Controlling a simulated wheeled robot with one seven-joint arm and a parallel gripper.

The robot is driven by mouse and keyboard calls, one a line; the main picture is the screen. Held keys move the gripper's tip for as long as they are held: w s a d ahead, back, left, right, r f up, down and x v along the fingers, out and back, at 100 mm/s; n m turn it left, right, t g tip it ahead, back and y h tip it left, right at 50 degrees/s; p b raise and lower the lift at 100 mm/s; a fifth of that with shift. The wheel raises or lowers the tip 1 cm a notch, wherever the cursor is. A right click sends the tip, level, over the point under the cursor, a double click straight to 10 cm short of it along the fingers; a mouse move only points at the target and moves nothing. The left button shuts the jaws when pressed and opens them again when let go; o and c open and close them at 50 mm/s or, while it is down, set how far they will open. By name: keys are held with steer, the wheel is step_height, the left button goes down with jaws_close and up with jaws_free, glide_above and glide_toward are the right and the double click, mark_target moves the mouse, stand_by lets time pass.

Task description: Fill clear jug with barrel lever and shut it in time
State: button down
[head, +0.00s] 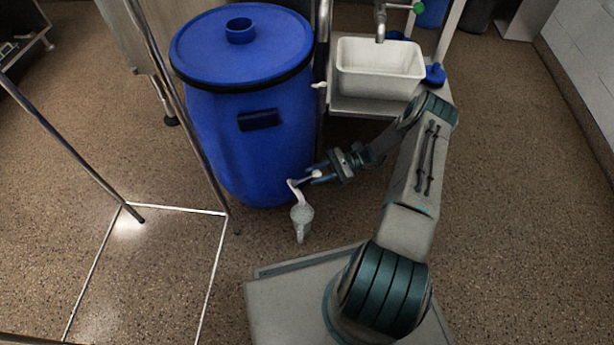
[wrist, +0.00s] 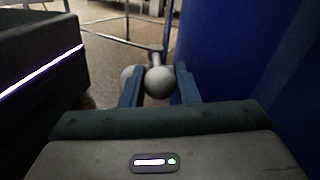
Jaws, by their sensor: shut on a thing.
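The blue barrel (head: 250,140) stands upright with its lid on. A pale tap with a lever (head: 297,187) sticks out low on its front right side. My gripper (head: 318,176) reaches in from the right at the tap and is shut on the lever. In the wrist view, the lever's round pale knob (wrist: 158,82) sits between my gripper's two blue-grey fingers (wrist: 158,94). The jug is not clearly visible there.
A white sink (head: 380,69) on a metal stand is behind, right of the barrel. A thin metal frame (head: 180,125) stands left of the barrel. The barrel wall (wrist: 250,60) is close at my gripper's right in the wrist view. Speckled floor (head: 520,200) is free at right.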

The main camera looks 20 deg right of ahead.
steer(key=c, duration=1.1)
jaws_free()
steer(key=shift+c, duration=0.2)
